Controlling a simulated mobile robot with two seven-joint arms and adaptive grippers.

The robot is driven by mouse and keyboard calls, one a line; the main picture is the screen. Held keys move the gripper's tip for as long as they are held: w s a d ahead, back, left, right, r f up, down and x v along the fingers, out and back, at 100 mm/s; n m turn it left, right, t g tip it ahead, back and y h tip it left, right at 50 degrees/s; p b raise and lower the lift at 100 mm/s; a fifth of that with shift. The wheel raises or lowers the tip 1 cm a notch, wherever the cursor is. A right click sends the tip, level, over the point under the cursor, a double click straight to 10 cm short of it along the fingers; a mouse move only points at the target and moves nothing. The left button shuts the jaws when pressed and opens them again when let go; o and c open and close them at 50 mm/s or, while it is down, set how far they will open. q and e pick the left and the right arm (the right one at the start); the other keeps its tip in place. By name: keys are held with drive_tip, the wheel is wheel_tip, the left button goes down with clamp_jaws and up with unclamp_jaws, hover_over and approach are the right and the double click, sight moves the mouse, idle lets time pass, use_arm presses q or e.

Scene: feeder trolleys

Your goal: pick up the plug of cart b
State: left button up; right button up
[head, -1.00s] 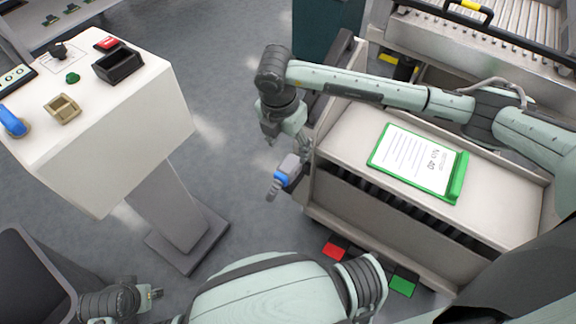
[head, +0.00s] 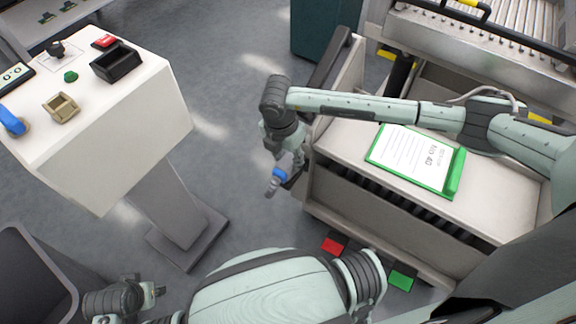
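The plug (head: 278,176) is grey with a blue band and shows beside the left end of the cart (head: 340,185), above the floor, its narrow end pointing down and left. My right gripper (head: 283,161) has come down onto the plug's upper part, with its fingers beside the grey body and hiding most of it. Whether the fingers are shut on it is too small to tell. My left gripper (head: 155,291) is at the bottom left, away from the plug; its fingers are too small to judge. No letter marking the cart as b is readable.
A green clipboard (head: 455,182) with a paper lies on the cart top. A white pedestal (head: 130,150) with a black box (head: 116,64), a tan box (head: 61,107) and buttons stands at left. Red (head: 333,245) and green (head: 401,280) pedals are low on the cart. Floor between is clear.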

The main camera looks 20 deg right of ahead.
sight(287, 161)
drive_tip(key=c, duration=0.7)
clamp_jaws()
drive_tip(key=shift+r, duration=0.1)
wheel_tip(287, 161, up, 13)
drive_tip(key=p, duration=0.1)
drive_tip(key=shift+p, duration=0.3)
